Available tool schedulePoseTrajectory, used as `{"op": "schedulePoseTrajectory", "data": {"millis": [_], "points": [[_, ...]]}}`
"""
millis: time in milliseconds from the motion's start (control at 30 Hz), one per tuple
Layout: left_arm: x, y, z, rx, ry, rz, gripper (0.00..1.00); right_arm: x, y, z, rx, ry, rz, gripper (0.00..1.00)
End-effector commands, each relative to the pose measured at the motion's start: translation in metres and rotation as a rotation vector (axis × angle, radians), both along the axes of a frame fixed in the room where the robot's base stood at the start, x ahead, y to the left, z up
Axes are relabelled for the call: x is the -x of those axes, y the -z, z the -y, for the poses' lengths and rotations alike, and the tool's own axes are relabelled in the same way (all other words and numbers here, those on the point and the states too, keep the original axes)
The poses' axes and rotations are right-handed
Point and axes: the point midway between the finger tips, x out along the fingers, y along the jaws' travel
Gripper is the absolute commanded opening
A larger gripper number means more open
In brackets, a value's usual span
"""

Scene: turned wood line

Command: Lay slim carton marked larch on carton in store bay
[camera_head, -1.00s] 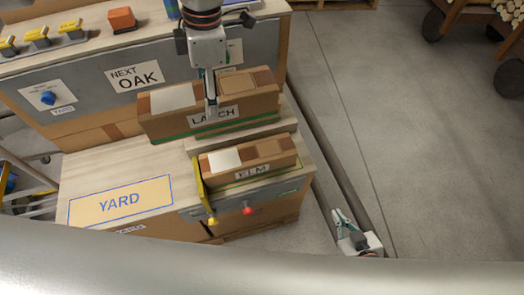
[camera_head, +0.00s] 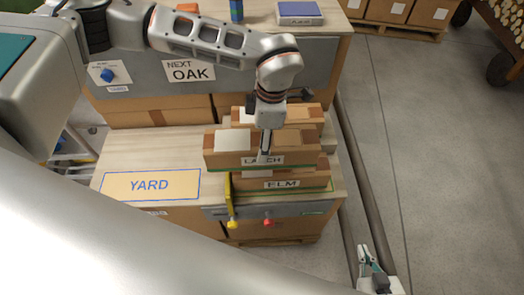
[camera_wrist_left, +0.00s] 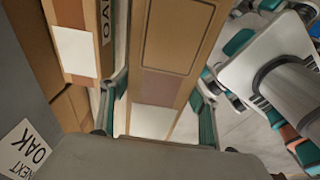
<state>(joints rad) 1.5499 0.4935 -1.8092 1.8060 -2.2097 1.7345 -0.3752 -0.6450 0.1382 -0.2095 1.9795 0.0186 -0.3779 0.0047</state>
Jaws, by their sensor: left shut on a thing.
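My left gripper (camera_head: 265,150) is shut on the slim carton marked LARCH (camera_head: 230,158), a long brown box with a pale label on top. The LARCH carton is over the carton marked ELM (camera_head: 317,181) in the bay and hides most of its top. I cannot tell whether the two touch. In the left wrist view, the held carton (camera_wrist_left: 163,80) lies between the two fingers, its near end hidden by the gripper body. My right gripper (camera_head: 373,262) is open and empty, low at the right, away from the cartons.
Another brown carton (camera_head: 305,113) stands just behind; the left wrist view shows one marked OAK (camera_wrist_left: 77,48). A yellow stop plate (camera_head: 228,195) with yellow and red knobs edges the bay. The YARD area (camera_head: 150,186) is clear. A NEXT OAK sign (camera_head: 188,71) hangs behind.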

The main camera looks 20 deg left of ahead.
Motion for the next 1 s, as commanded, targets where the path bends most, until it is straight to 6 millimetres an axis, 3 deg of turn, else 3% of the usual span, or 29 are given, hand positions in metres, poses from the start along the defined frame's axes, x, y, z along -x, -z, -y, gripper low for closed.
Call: {"op": "schedulePoseTrajectory", "data": {"millis": [267, 500, 900, 933, 1000], "points": [[-0.001, 0.018, 0.000, 0.000, -0.001, 0.001, 0.27, -0.002, -0.001, 0.002, 0.002, 0.002, 0.005, 0.00], [0.000, 0.050, 0.000, 0.001, -0.001, 0.000, 0.27, -0.003, 0.001, 0.002, 0.005, 0.001, 0.007, 0.00], [-0.001, 0.054, 0.000, 0.001, 0.000, 0.003, 0.27, -0.006, -0.001, 0.003, 0.007, 0.000, 0.014, 0.00], [-0.001, 0.055, 0.000, 0.001, 0.000, 0.001, 0.63, -0.006, -0.001, 0.003, 0.007, 0.000, 0.014, 0.00], [-0.001, 0.055, 0.000, 0.001, 0.000, 0.003, 0.77, -0.006, -0.001, 0.003, 0.007, 0.000, 0.014, 0.00]]}}
